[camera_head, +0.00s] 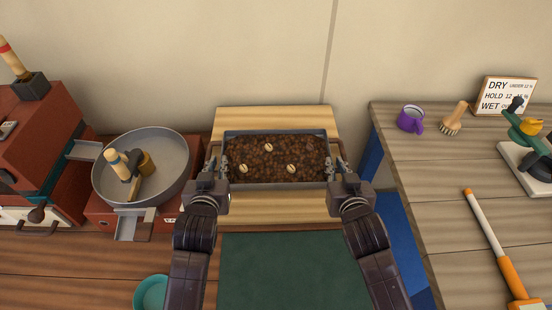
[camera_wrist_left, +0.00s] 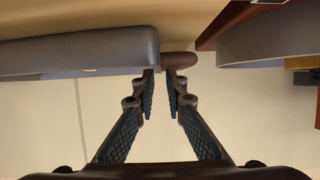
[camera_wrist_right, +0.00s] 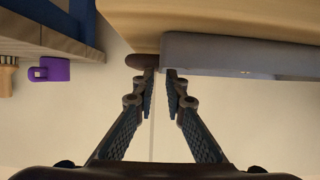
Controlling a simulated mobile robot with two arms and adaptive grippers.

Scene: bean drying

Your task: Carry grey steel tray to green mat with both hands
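The grey steel tray (camera_head: 276,184) is filled with brown beans and lies level over a pale wooden board, behind the green mat (camera_head: 289,268). The mat looks empty. My left gripper (camera_head: 220,168) is at the tray's left end and my right gripper (camera_head: 335,168) at its right end. In the left wrist view, the fingers (camera_wrist_left: 161,72) close to a narrow gap at the tray wall (camera_wrist_left: 80,55) and brown handle. The right wrist view shows the same, with fingers (camera_wrist_right: 160,72) at the other end wall (camera_wrist_right: 235,55). Exact finger contact is partly hidden.
A round metal pan (camera_head: 170,160) on a red machine stands left of the tray. A teal bowl (camera_head: 151,292) is at the lower left. On the right table are a purple mug (camera_head: 411,119), a brush (camera_head: 453,120), an orange-handled tool (camera_head: 500,255) and a sign (camera_head: 505,92).

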